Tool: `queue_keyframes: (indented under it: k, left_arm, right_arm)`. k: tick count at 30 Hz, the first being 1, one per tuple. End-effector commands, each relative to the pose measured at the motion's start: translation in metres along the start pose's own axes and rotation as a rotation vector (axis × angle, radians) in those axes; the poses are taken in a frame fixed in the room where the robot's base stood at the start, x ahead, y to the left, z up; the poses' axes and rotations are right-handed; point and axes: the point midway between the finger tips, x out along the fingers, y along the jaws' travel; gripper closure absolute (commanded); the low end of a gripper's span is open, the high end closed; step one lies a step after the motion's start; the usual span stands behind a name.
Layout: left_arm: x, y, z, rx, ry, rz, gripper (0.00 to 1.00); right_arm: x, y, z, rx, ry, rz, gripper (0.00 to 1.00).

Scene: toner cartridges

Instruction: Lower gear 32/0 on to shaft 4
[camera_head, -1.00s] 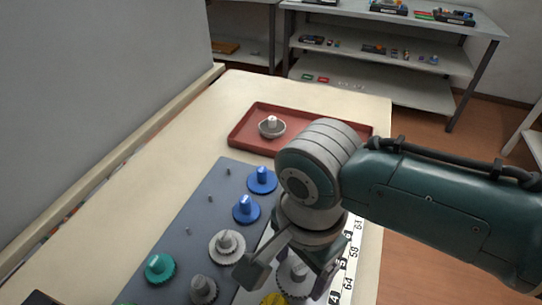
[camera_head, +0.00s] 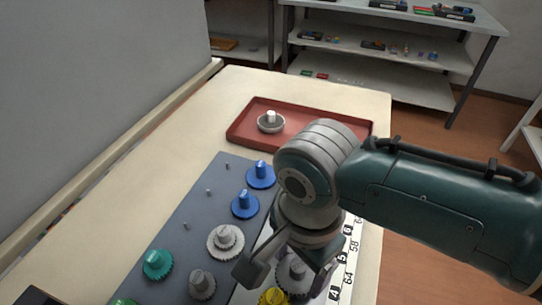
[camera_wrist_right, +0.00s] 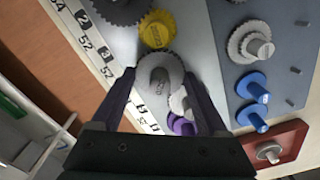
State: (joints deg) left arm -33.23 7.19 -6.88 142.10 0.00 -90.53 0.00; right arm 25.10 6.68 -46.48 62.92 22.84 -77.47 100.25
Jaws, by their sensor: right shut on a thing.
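My right gripper (camera_head: 284,276) has its two fingers on either side of a grey toothed gear (camera_head: 293,273) with a round hub. In the right wrist view the same gear (camera_wrist_right: 160,84) sits between the fingertips (camera_wrist_right: 160,74), with small lettering on its hub that looks like 32/0. The gear is over the light strip beside the printed scale. Shaft 4 is not visible; the gear and gripper cover that area, near the printed 4 (camera_head: 334,294). I cannot tell how high the gear is above the strip. My left gripper is not in view.
A yellow gear (camera_wrist_right: 157,29) is close beside the held gear; a purple one (camera_wrist_right: 182,125) and a pale one are near the fingers. The grey-blue mat (camera_head: 205,212) carries blue, green and grey gears and bare pins. A red tray (camera_head: 242,137) stands behind.

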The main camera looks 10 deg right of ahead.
Motion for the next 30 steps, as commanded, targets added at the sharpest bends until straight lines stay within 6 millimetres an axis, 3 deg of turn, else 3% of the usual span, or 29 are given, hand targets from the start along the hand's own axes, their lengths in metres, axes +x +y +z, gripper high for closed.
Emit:
queue_keyframes:
  k: [14,15,20,30]
  left_arm:
    - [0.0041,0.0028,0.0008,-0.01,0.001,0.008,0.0]
    - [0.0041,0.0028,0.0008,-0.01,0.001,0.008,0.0]
    - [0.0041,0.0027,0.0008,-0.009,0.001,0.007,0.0]
    - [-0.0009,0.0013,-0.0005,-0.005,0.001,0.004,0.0]
  right_arm:
    - [0.0063,-0.0001,0.0001,0.0,0.0,0.0,0.77]
    - [0.0062,0.0,0.0001,0.0,0.0,0.0,0.18]
    - [0.0062,0.0,0.0,0.0,0.0,0.0,0.0]
    - [-0.0029,0.0,-0.0001,0.001,0.0,0.0,0.0]
